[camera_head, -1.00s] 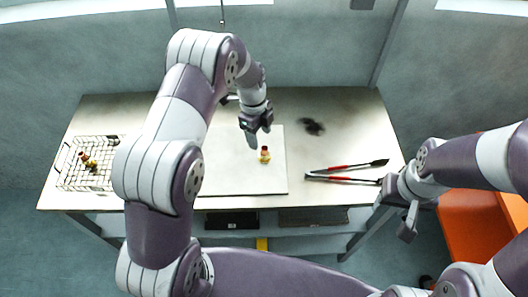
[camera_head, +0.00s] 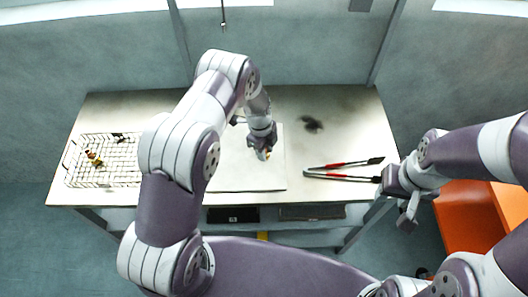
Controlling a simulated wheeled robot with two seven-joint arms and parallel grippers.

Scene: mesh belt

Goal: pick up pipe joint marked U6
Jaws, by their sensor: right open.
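A small red and yellow pipe joint (camera_head: 267,155) is on the white board (camera_head: 235,183) on the table. Only a sliver of it shows, and no marking can be read. My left gripper (camera_head: 264,149) is down at the joint and hides most of it. I cannot tell whether its fingers are closed on the joint. My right gripper (camera_head: 407,217) is open and empty, off the table's front right corner.
A wire mesh basket (camera_head: 122,181) with several small fittings (camera_head: 94,157) stands on the left. Red-handled tongs (camera_head: 340,165) lie on the right of the table. A dark smudge (camera_head: 311,124) is behind them. An orange bin (camera_head: 465,210) stands at the right.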

